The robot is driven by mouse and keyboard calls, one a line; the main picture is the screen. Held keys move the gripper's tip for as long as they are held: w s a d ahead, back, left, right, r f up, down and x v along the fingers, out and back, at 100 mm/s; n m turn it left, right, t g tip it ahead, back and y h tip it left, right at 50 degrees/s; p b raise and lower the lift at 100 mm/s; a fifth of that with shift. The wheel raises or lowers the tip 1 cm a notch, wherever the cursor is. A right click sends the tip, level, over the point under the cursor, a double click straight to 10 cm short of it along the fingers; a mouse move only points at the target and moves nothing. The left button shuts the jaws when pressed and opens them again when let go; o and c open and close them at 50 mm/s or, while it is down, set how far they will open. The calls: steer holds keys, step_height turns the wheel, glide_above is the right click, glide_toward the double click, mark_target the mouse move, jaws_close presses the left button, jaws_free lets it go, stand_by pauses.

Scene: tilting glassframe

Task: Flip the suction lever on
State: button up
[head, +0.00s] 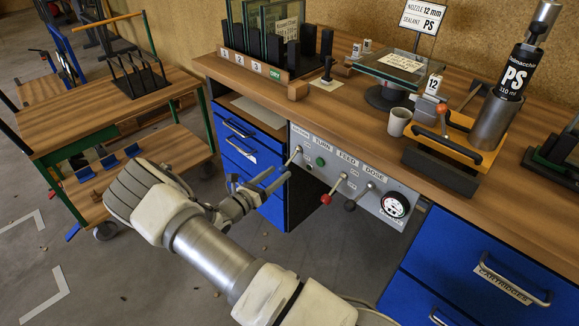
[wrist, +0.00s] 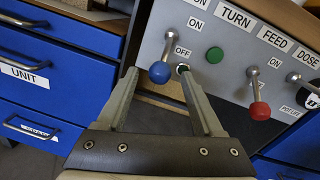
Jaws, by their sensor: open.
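The suction lever (wrist: 168,45) is the leftmost lever on the grey control panel (head: 335,160). In the wrist view its metal stem hangs down, with the blue knob (wrist: 159,72) beside the OFF label and below ON. In the head view the lever's stem (head: 294,155) shows just above my fingertips; its knob is not clear there. My gripper (head: 279,175) is open and empty in front of the panel's left end. In the wrist view the blue knob appears between the two fingertips; I cannot tell whether they touch it.
A green button (head: 320,161) sits right of the suction lever. The red-knobbed feed lever (head: 327,198) and black-knobbed dose lever (head: 350,205) are further right. Blue drawers (head: 240,155) with handles stand left of the panel. The wooden worktop (head: 345,105) juts above the panel. Open floor lies below.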

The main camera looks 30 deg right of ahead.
mark_target(289, 161)
steer(key=b+x, duration=0.1)
steer(key=x, duration=0.5)
steer(key=shift+d, duration=0.25)
steer(key=shift+w, duration=0.1)
jaws_close()
stand_by(1.1)
